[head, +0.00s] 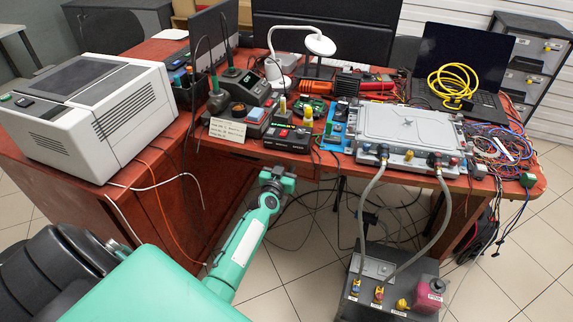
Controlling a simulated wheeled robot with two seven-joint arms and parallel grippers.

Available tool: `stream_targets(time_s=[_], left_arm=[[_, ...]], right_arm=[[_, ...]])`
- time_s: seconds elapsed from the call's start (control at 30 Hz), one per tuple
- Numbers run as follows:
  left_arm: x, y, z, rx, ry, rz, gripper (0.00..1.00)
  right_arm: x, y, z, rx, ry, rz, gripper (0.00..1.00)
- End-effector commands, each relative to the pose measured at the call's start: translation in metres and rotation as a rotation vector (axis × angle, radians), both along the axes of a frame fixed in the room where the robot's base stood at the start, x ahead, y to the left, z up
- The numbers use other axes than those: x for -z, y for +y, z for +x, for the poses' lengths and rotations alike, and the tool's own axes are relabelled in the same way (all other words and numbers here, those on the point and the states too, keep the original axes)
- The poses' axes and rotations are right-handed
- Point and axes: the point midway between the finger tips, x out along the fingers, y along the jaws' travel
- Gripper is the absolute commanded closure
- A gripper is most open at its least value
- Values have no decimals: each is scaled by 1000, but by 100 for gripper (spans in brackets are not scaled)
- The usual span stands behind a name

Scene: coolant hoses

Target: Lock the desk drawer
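The desk (232,150) has a red-brown top and wraps from the left side across the middle. A brown side panel (175,205) shows under its left part; I cannot make out a drawer front, lock or key on the desk. A grey drawer cabinet (530,60) with yellow marks on its fronts stands behind the desk at right. My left gripper (278,178), at the end of a green arm, is in front of the desk edge, near the open space below the top. Its fingers are too small and dark to read. My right gripper is not in view.
A white printer-like machine (85,115) fills the desk's left. A grey metal box (410,130) connects by two hoses to a dark floor unit (390,285) with a pink container (428,295). Loose cables hang below the desk. Tiled floor (275,285) is clear between arm and unit.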

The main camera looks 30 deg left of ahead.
Motion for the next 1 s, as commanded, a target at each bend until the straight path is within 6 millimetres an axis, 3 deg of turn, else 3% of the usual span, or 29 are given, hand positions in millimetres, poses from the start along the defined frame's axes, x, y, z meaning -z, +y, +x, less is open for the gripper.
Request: stream_targets(time_s=[0.47, 1.0], left_arm=[[0, 0, 0, 0, -26, -109, 92], [1, 2, -1, 1, -138, -577, 92]], right_arm=[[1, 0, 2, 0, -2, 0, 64], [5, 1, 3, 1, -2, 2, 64]])
